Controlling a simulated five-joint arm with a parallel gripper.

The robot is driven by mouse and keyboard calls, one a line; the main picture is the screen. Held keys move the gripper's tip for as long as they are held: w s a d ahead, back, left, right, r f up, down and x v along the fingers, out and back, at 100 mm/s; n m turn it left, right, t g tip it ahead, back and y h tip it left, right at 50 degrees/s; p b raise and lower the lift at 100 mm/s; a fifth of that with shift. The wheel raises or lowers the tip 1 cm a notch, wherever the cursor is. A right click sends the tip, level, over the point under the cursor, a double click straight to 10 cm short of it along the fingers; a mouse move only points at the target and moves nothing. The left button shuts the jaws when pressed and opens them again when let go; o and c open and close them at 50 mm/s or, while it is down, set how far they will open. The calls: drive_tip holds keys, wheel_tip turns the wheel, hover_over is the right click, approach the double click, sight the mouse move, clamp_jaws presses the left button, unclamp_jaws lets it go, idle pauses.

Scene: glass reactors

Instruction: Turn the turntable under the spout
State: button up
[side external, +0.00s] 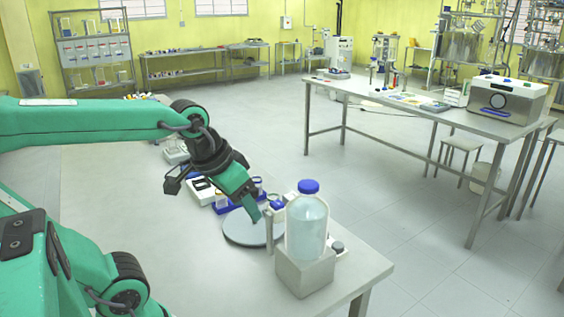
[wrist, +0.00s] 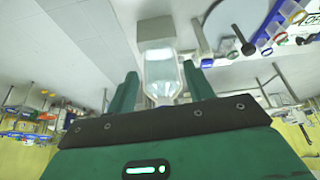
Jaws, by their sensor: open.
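The turntable (side external: 248,229) is a flat grey disc on the table, left of the bottle; its edge shows at the top right of the wrist view (wrist: 222,22). A clear bottle (side external: 306,228) with a blue cap stands on a grey block (side external: 305,272). In the wrist view the bottle (wrist: 160,72) appears between my fingers, beyond them. My gripper (side external: 256,214) is open, pointing down over the turntable; whether it touches the disc I cannot tell. Its two green fingers (wrist: 160,88) hold nothing. A pale upright (side external: 268,226) stands beside the disc; I cannot clearly make out the spout.
Small instruments and a blue rack (side external: 240,198) crowd the table behind the turntable. A dark-topped small item (side external: 337,247) sits right of the bottle. The table's front right corner (side external: 372,268) is bare. Another bench (side external: 420,107) stands across the floor.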

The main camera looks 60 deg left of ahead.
drive_tip(key=w+a+f+n+g, duration=0.1)
drive_tip(key=w+a+f+n, duration=0.1)
drive_tip(key=w+a, duration=0.3)
drive_tip(key=w+a+f+n+g, duration=0.2)
drive_tip(key=w+a, duration=0.3)
drive_tip(key=a, duration=0.6)
drive_tip(key=w+a+f+n+g, duration=0.1)
drive_tip(key=w+a+n+g, duration=0.1)
drive_tip(key=w+a, duration=0.3)
drive_tip(key=shift+w+a+f+n, duration=0.2)
drive_tip(key=shift+a+n, duration=0.25)
drive_tip(key=shift+a, duration=0.4)
drive_tip(key=shift+w+a+f+n, duration=0.1)
drive_tip(key=shift+a+f+n, duration=0.1)
drive_tip(key=shift+a+n, duration=0.45)
drive_tip(key=shift+a+f, duration=0.15)
drive_tip(key=shift+a, duration=0.35)
drive_tip(key=shift+f, duration=3.95)
clamp_jaws()
